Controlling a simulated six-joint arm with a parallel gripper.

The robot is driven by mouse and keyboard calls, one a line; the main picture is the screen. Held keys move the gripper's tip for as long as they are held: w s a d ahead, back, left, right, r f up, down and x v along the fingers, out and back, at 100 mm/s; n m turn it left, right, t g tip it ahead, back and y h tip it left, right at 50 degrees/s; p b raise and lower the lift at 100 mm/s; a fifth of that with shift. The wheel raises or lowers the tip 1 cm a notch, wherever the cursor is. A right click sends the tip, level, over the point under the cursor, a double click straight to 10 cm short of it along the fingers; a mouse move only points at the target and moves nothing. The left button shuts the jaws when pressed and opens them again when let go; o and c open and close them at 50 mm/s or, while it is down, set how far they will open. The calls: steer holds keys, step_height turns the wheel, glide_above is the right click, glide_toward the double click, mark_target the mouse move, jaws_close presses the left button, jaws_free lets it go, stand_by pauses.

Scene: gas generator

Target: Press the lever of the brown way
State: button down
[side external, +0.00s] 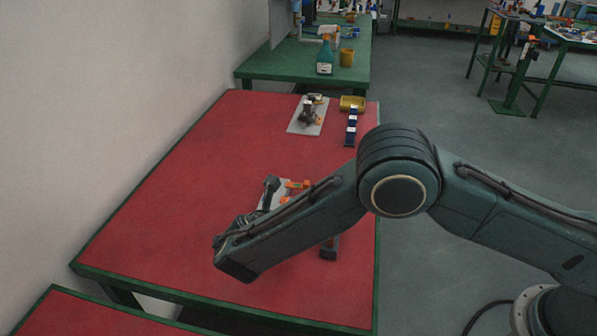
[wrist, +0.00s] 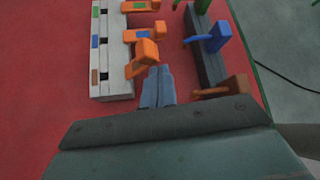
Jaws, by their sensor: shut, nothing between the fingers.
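In the wrist view a pale grey block (wrist: 113,60) carries three orange levers (wrist: 138,34) along its right side. Its left edge has green, blue and brown marks (wrist: 94,75). The orange lever level with the brown mark (wrist: 146,52) looks raised and tilted. My gripper (wrist: 157,74) is shut and empty, its tips just below and right of that lever; I cannot tell whether they touch. A dark rail (wrist: 207,68) to the right holds green, blue and brown (wrist: 233,88) pieces. In the side view my arm hides much of the block, but an orange part (side external: 298,184) shows.
The red table (side external: 180,190) has free room left of the block. A wall stands left; the table's green edge is right of the rail.

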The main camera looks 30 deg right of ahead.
steer(key=shift+r, duration=0.8)
steer(key=shift+w+a+r, duration=0.1)
steer(key=s+a+r, duration=0.2)
steer(key=a+r, duration=0.1)
steer(key=a, duration=0.5)
steer(key=shift+s+a, duration=0.25)
steer(key=shift+a, duration=0.15)
steer(key=shift+r, duration=0.1)
